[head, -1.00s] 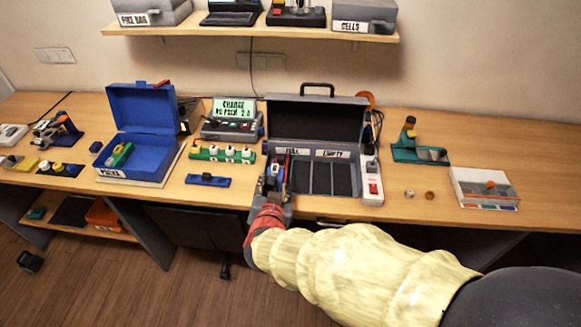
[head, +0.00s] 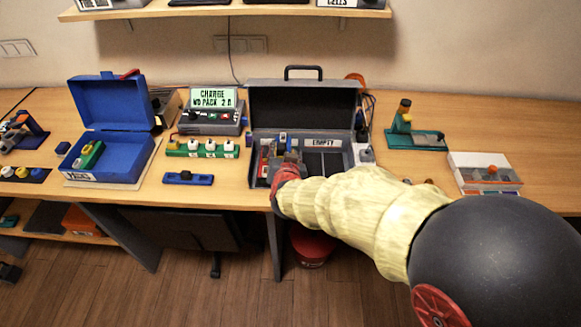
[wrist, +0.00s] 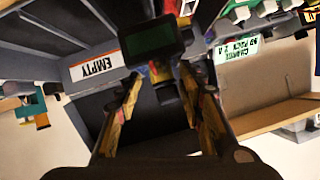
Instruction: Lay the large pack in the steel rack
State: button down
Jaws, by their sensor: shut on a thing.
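My gripper (head: 286,164) is down in the left part of an open grey case (head: 351,116). In the wrist view its two fingers (wrist: 160,88) stand apart around a small dark block with a green face (wrist: 152,38), which appears to be the thing held. Red and yellow parts show just below the block. I cannot tell whether this is the large pack; my gripper and sleeve hide most of it in the head view. Blue and red items show beside the fingers in the case. I cannot clearly pick out a steel rack.
The case's right bays under the EMPTY label (wrist: 97,66) look dark and bare. A charger with a lit screen (head: 211,97) and a green strip with white knobs (head: 203,148) stand left. An open blue box (head: 121,153) is further left. A teal stand (head: 415,138) is right.

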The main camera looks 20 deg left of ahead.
jog(key=w+f, duration=0.1)
jog(key=w+f+b, duration=0.1)
jog(key=f, duration=0.1)
jog(key=shift+w+d+f, duration=0.2)
jog(key=shift+w+d, duration=0.2)
jog(key=shift+w+d+f+b, duration=0.15)
jog(key=shift+f+b, duration=0.35)
jog(key=shift+f, duration=0.4)
jog(key=shift+w+a+f+b, duration=0.15)
jog(key=shift+f+b, duration=0.3)
jog(key=shift+f, duration=0.45)
jog(key=shift+d+f, duration=0.1)
jog(key=c, duration=1.6)
grip_release()
jog(key=shift+s+f, duration=0.1)
jog(key=shift+f, duration=0.15)
jog(key=o, duration=0.4)
jog(key=shift+c, duration=0.2)
jog(key=shift+o, duration=0.5)
jog(key=shift+r, duration=0.2)
